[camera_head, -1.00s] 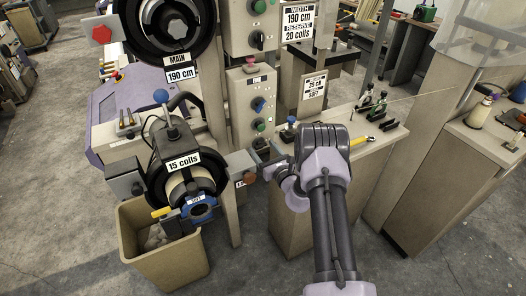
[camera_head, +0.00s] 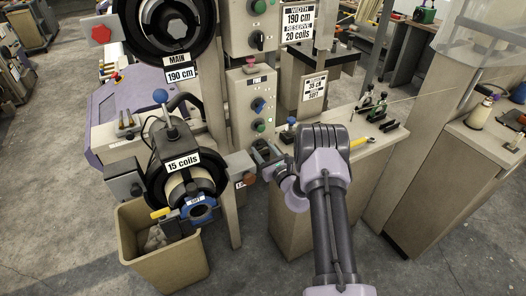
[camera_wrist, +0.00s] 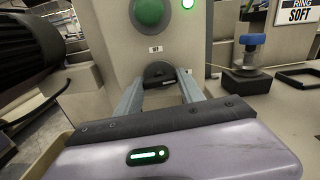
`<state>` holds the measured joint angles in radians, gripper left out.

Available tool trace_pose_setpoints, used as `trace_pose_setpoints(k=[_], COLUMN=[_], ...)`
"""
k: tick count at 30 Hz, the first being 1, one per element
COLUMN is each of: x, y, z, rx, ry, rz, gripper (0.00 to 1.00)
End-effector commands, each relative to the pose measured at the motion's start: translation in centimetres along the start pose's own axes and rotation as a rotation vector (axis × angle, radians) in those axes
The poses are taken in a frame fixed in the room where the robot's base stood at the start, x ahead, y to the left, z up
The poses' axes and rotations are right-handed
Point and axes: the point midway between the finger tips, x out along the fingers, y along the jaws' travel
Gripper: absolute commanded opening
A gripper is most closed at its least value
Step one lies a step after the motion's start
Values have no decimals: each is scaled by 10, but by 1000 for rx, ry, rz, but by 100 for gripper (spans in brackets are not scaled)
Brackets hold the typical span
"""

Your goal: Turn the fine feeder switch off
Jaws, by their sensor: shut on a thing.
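The switch knob (camera_wrist: 158,73) is black and round-topped, low on a beige control panel (camera_wrist: 117,38) in the wrist view. It sits below a green button (camera_wrist: 150,10) and a small label whose letters look like "FF". My gripper (camera_wrist: 159,88) has its two grey fingers on either side of the knob and is shut on it. The knob's pointer and exact angle are mostly hidden. In the head view my gripper (camera_head: 262,152) reaches the lower end of the panel (camera_head: 236,108), and the knob is hidden there.
A lit green lamp (camera_wrist: 187,4) shows beside the green button. A blue knob (camera_head: 259,105) sits higher on the panel. The feeder marked "15 coils" (camera_head: 183,162) and a tan bin (camera_head: 165,262) stand at left. A bench with a blue-topped post (camera_head: 290,122) lies right.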

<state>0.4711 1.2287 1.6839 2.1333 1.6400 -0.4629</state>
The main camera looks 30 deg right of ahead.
Motion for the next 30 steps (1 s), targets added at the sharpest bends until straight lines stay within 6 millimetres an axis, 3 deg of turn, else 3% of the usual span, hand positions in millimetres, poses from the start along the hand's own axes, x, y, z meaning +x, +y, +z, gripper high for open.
trace_pose_setpoints(k=[30], x=[0], y=[0], z=[-5], rx=[-926], ry=[1], rz=[1], gripper=[5])
